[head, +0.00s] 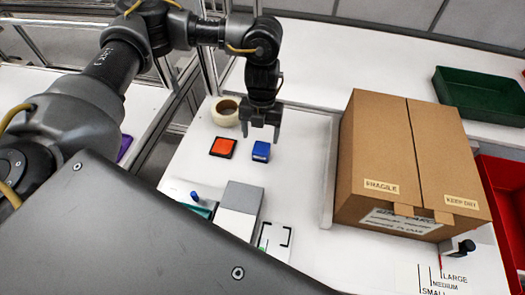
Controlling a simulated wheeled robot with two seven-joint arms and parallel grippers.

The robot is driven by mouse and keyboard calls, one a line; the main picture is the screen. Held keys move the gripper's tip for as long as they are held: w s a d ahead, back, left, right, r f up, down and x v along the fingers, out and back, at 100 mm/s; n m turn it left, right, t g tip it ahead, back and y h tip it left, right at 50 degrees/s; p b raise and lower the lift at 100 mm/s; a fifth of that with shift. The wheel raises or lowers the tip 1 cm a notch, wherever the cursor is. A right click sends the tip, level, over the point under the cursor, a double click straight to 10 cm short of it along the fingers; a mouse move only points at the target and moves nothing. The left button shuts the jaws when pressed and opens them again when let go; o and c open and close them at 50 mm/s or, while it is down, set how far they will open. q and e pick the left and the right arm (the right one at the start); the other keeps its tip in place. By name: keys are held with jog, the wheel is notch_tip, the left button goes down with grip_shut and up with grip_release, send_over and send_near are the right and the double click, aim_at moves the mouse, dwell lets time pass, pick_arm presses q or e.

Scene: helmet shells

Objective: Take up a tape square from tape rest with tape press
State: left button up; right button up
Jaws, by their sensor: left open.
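An orange square (222,146) lies on a dark square base on the white table; I take these to be the tape square and the tape rest. A small blue block (261,151), which I take to be the tape press, stands just right of it. My left gripper (260,138) points down above the blue block. Its two fingers are apart and nothing is held between them. Whether the fingertips reach down beside the block's top I cannot tell. My right gripper is not in view.
A roll of cream tape (225,110) lies behind the orange square. A large cardboard box (410,160) stands to the right. A grey-and-white block (239,208) and a black-cornered marking (275,242) are nearer. Green (480,94) and red (502,190) bins are at the right.

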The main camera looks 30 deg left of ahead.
aim_at(262, 147)
pick_arm(q)
notch_tip(262, 147, down, 2)
jog(key=shift+f, duration=0.25)
jog(key=shift+s+d+f+p, duration=0.15)
jog(key=shift+f+p, duration=0.1)
jog(key=shift+f, duration=1.05)
jog(key=shift+s+d+f+p, duration=0.1)
jog(key=shift+f+p, duration=0.1)
jog(key=shift+f, duration=1.05)
jog(key=c, duration=1.1)
jog(key=shift+r, duration=0.15)
jog(key=shift+c, duration=0.2)
jog(key=shift+w+r, duration=0.1)
jog(key=shift+r, duration=0.15)
notch_tip(262, 147, up, 3)
jog(key=shift+f+b, duration=0.2)
jog(key=shift+b, duration=0.25)
jog(key=s+d+r+b, duration=0.1)
jog(key=s+d+r, duration=0.1)
jog(key=d+r, duration=0.3)
jog(key=s+d+r+b, duration=0.1)
jog(key=s+d+r, duration=0.2)
jog(key=d, duration=0.5)
jog(key=shift+s+r, duration=0.3)
jog(key=shift+r, duration=0.55)
